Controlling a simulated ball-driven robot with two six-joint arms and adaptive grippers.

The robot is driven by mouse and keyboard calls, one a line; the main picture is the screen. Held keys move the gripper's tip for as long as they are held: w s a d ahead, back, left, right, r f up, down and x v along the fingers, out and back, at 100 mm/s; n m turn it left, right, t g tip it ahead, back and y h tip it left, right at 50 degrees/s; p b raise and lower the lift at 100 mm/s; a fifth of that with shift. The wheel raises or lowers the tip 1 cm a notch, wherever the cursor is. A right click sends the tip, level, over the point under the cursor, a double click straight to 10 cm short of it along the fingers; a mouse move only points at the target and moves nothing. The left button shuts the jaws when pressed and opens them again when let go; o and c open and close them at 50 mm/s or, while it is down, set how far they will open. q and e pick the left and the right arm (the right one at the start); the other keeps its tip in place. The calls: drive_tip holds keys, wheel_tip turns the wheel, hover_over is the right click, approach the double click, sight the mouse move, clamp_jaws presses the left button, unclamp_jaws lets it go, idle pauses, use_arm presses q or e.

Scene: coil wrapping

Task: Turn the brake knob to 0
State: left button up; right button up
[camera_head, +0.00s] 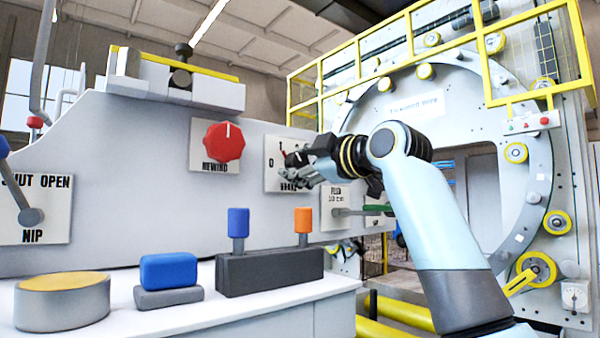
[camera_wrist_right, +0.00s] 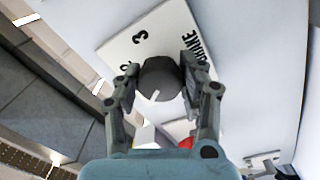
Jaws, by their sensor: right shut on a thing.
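The brake knob (camera_wrist_right: 160,80) is a dark round knob with a white pointer line, on a white plate (camera_wrist_right: 118,48) marked with digits and the word BRAKE. In the wrist view my right gripper (camera_wrist_right: 160,82) has a finger on each side of the knob and is shut on it. In the head view the right gripper (camera_head: 300,165) covers most of the knob. The brake plate (camera_head: 274,183) shows a 0 at left and a 1 at top there. In the wrist view the pointer points toward the lower left of the picture. My left gripper is not in view.
A red REWIND knob (camera_head: 223,142) sits left of the brake plate. A FEED plate (camera_head: 336,193) is close on its right. Below, a dark block (camera_head: 270,270) carries blue and orange levers. A NIP lever plate (camera_head: 35,210) is at far left.

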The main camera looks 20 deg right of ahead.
drive_tip(key=n+b, duration=0.2)
drive_tip(key=n, duration=0.3)
drive_tip(key=shift+f+n, duration=0.1)
drive_tip(key=shift+n, duration=0.3)
drive_tip(key=n+b, duration=0.2)
drive_tip(key=n, duration=0.3)
drive_tip(key=shift+n+y+b, duration=0.3)
drive_tip(key=shift+b, duration=0.05)
drive_tip(key=o, duration=1.2)
drive_tip(key=shift+s+d, duration=0.1)
drive_tip(key=v, duration=1.1)
drive_tip(key=shift+s, duration=0.35)
